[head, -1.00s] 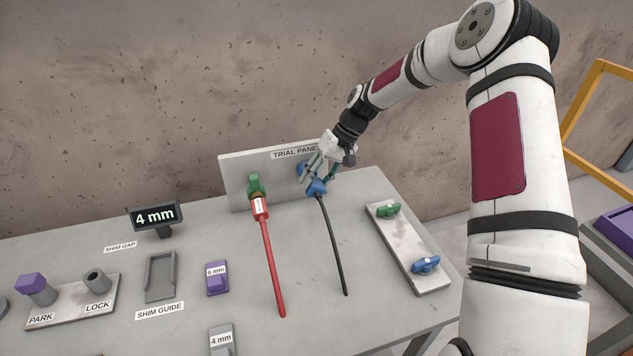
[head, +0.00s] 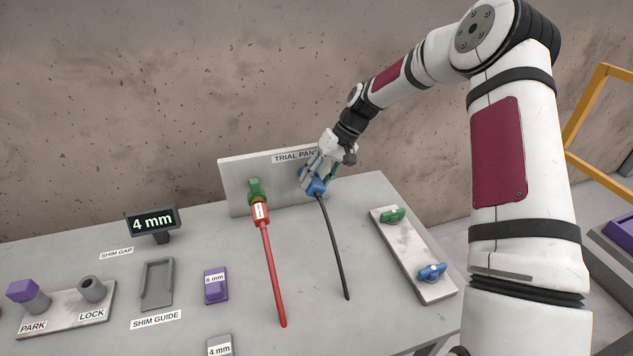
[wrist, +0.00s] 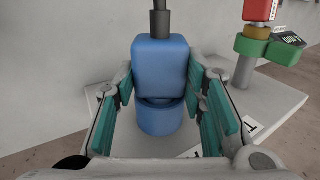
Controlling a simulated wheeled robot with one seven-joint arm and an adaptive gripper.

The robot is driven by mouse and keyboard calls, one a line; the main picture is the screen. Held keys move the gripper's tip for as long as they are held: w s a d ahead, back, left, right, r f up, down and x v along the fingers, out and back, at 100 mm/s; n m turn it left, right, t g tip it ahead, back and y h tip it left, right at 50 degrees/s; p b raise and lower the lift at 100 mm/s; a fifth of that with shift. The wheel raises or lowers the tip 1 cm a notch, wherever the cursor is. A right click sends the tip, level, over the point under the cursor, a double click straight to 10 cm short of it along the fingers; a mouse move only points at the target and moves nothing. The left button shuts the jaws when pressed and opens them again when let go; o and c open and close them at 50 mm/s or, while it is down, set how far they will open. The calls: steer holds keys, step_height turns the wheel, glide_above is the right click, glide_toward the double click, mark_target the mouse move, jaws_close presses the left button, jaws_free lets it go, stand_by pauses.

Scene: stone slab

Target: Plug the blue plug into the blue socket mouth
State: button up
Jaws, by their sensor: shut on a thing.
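The blue plug (wrist: 160,65), a rounded block with a black cable at its end, is between the teal-padded fingers of my gripper (wrist: 163,100) in the wrist view. My gripper is shut on it. The blue socket mouth (wrist: 160,121), a round blue collar, is directly in line with the plug, with a dark line where they meet. I cannot tell how deep the plug sits. In the head view, my gripper (head: 318,178) holds the blue plug (head: 316,189) at the right part of the trial panel (head: 236,177); the fingers mostly hide the socket there.
A red plug (head: 261,212) with a red cable is at the green socket (head: 255,188), left of my gripper. The black cable (head: 332,250) lies on the table. A plate (head: 408,253) with green and blue pieces is at right. Shim blocks and guide are at left.

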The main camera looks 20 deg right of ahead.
steer(key=o, duration=1.3)
steer(key=v, duration=1.2)
